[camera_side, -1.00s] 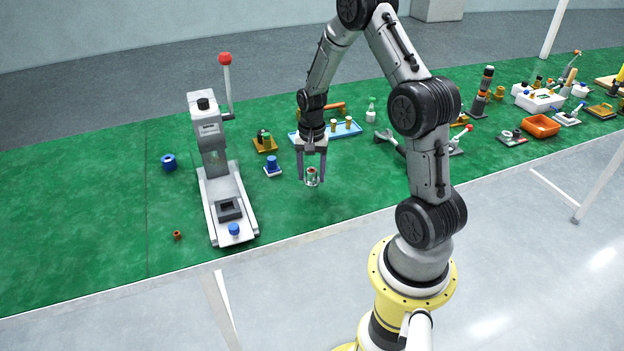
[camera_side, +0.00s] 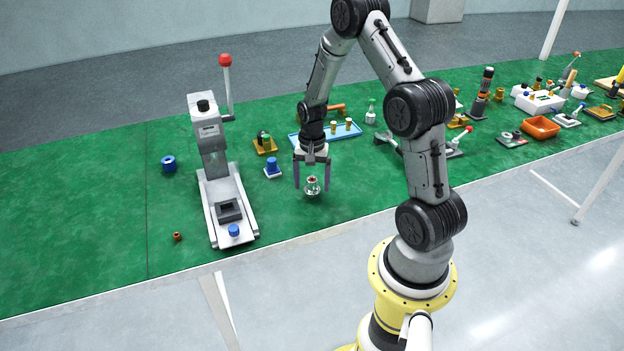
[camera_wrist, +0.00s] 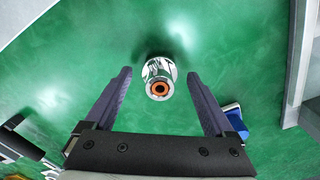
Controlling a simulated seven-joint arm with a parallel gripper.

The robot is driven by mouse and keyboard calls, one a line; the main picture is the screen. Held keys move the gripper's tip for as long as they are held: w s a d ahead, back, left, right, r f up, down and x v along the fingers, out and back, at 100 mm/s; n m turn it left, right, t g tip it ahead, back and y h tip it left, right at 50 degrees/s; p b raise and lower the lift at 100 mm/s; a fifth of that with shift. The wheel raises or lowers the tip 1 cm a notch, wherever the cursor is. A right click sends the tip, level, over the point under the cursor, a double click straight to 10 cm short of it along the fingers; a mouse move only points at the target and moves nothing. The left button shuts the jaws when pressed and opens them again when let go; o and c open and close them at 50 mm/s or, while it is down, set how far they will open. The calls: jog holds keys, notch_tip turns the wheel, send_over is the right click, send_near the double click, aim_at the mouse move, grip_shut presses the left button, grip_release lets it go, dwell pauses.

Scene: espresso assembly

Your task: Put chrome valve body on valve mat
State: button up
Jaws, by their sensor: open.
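The chrome valve body (camera_side: 312,187) is a small shiny cylinder with an orange-rimmed hole on top. In the side view it is between and slightly below my fingertips, over the green surface. In the wrist view the valve body (camera_wrist: 159,69) faces the camera, centred just beyond the fingertips, with a gap on both sides. My gripper (camera_side: 312,188) is open around it, pointing down; its spread fingers also show in the wrist view (camera_wrist: 160,80). I cannot pick out a separate valve mat beneath it.
A grey press (camera_side: 215,170) with a red-knobbed lever stands to the left. A blue part on a white base (camera_side: 272,171) is close by on the left. A light blue tray (camera_side: 343,135) lies behind. The green tabletop (camera_side: 300,222) in front is clear.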

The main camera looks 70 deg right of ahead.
notch_tip(320, 180, up, 12)
jog(key=s+a+r+n+t, duration=0.25)
jog(key=a+r+n, duration=0.35)
jog(key=a+r, duration=0.55)
jog(key=s+a+r+n+t, duration=0.3)
jog(key=s+a+n, duration=0.6)
jog(key=s+a, duration=0.2)
jog(key=shift+s+r, duration=0.25)
jog(key=shift+s, duration=0.35)
